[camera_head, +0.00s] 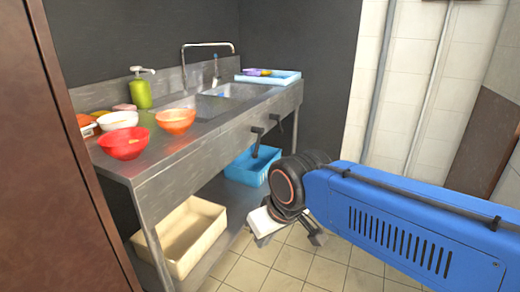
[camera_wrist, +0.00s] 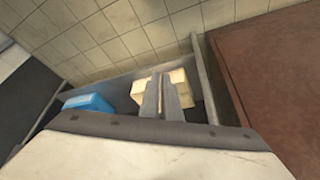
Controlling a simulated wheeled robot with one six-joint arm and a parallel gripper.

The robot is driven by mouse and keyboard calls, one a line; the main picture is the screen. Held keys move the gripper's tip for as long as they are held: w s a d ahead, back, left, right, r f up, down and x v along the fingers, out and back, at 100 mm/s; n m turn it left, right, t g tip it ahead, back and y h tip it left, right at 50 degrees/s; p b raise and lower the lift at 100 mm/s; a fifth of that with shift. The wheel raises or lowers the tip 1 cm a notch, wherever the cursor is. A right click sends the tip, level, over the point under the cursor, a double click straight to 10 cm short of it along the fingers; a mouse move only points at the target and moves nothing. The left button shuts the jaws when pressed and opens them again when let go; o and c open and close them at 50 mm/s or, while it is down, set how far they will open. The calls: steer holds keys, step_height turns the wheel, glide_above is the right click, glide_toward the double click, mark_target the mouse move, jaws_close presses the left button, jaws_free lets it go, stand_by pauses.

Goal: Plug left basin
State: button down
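The metal sink counter (camera_head: 170,152) stands along the dark wall in the head view. Its left basin (camera_head: 202,106) shows only in part behind the front rim. Its drain is hidden, and I cannot see a plug clearly. A small blue thing (camera_head: 221,95) lies by the sink, too small to identify. My gripper is low in front of the counter, well apart from the basin. In the wrist view my gripper (camera_wrist: 167,97) has its two grey fingers close together, with nothing visible between them.
Red (camera_head: 123,143), white (camera_head: 118,119) and orange (camera_head: 175,120) bowls and a green soap bottle (camera_head: 140,92) stand left of the sink. A blue tray (camera_head: 284,78) is at right. Beige (camera_head: 190,238) and blue (camera_head: 246,169) crates are below. A brown panel (camera_head: 75,190) borders the left.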

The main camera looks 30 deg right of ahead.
steer(key=w+a+m+y, duration=0.4)
steer(key=w+m+y, duration=0.1)
steer(key=w, duration=0.8)
steer(key=w+d+r+m+t+y, duration=0.1)
steer(key=w+d+m+t, duration=0.1)
steer(key=w+d+m, duration=0.3)
steer(key=w+d+m+t+y, duration=0.1)
steer(key=w+d+t, duration=0.15)
steer(key=w, duration=0.45)
steer(key=w+d+f+m+t+h, duration=0.1)
steer(key=w+d+m+t+h, duration=0.1)
steer(key=d, duration=0.8)
steer(key=w+d+f+m+t+h, duration=0.1)
steer(key=w+d+m, duration=0.4)
steer(key=d, duration=0.5)
steer(key=w+d+f+m+t+h, duration=0.2)
steer(key=w+d+m+h, duration=0.1)
steer(key=d, duration=0.7)
steer(key=shift+w+d+m+t, duration=0.4)
steer(key=shift+w+m, duration=0.1)
steer(key=shift+m, duration=0.4)
steer(key=shift+f, duration=0.1)
steer(key=shift+w, duration=0.15)
